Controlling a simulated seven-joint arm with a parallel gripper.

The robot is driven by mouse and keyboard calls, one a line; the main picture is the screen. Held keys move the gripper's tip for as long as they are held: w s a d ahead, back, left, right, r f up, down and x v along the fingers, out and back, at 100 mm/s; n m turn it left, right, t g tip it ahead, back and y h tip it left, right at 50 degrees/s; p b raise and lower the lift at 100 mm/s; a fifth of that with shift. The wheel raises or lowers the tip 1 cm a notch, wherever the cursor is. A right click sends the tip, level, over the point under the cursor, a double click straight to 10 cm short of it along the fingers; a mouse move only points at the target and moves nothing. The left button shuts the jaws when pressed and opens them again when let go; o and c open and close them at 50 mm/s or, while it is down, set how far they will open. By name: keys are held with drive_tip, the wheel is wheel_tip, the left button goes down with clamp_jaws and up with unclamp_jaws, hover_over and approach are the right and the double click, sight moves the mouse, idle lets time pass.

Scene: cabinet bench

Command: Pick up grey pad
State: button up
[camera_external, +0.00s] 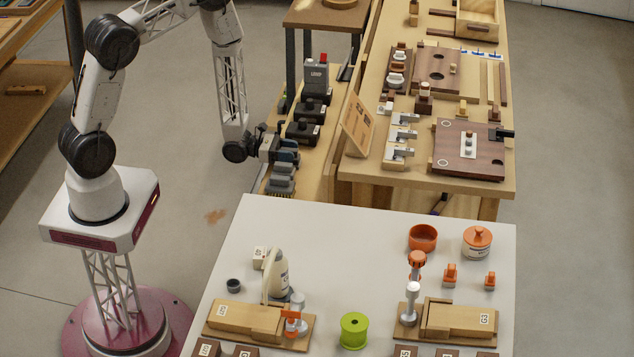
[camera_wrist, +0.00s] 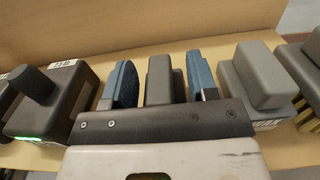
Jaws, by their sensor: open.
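My gripper (camera_external: 288,152) is low over the narrow wooden shelf in the external view. In the wrist view its two blue fingertips (camera_wrist: 161,68) are apart. A dark grey block-like pad (camera_wrist: 160,82) stands between them, with a small gap visible on the left side; contact on the right I cannot tell. A lighter grey stepped pad (camera_wrist: 258,75) sits just right of the right finger. Stepped grey pads also show below my gripper in the external view (camera_external: 281,184). The lower part of the pad between the fingers is hidden by my gripper body.
A black block with a knob and green light (camera_wrist: 48,100) stands left of my fingers. Black units (camera_external: 303,132) and a grey box with a red top (camera_external: 316,75) line the shelf behind. A wooden bench (camera_external: 487,187) and white table (camera_external: 340,235) are nearby.

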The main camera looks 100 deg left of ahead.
sight(289, 149)
idle(0.4)
drive_tip(key=c, duration=0.6)
drive_tip(key=shift+r, duration=0.15)
drive_tip(key=shift+r, duration=4.85)
